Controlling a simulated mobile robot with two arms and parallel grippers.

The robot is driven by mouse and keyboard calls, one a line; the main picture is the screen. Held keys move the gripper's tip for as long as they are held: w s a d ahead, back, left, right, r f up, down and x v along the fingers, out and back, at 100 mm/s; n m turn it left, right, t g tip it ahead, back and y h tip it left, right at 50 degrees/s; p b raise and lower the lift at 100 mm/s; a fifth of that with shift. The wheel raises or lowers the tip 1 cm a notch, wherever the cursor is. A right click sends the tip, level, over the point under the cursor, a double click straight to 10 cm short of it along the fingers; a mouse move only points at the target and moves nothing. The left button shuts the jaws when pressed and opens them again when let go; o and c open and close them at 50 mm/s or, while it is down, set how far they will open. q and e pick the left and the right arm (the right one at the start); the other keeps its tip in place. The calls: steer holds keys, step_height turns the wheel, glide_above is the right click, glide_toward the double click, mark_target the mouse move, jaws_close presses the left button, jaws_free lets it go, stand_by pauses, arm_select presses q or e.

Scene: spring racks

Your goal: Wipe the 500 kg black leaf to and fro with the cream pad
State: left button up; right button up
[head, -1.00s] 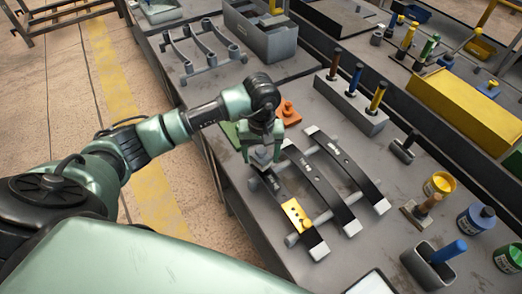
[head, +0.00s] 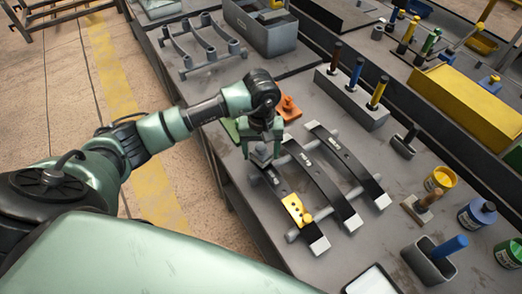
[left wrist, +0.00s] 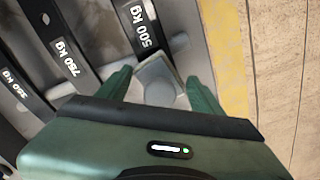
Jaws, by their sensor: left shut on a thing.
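My left gripper (head: 263,150) is shut on the cream pad (left wrist: 158,82), which looks greyish and has a round grip between the fingers. The 500 kg black leaf (head: 277,184) is the leftmost of three curved leaves on the rack. The gripper and pad are over its far end, hiding that end in the head view. In the left wrist view the pad lies just beyond the "500 kg" label on the leaf (left wrist: 138,22); I cannot tell whether it touches. My right gripper is not in view.
The 750 kg leaf (left wrist: 73,60) and 250 kg leaf (left wrist: 20,92) lie alongside. An orange block (head: 289,108) and green pad (head: 231,130) sit behind the gripper. A holder with upright tools (head: 350,102) stands beyond. Paint cans and a blue-handled tool (head: 450,247) are at right.

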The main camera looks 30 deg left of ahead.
arm_select(q)
steer(key=shift+f+b, duration=0.5)
steer(key=shift+f, duration=0.05)
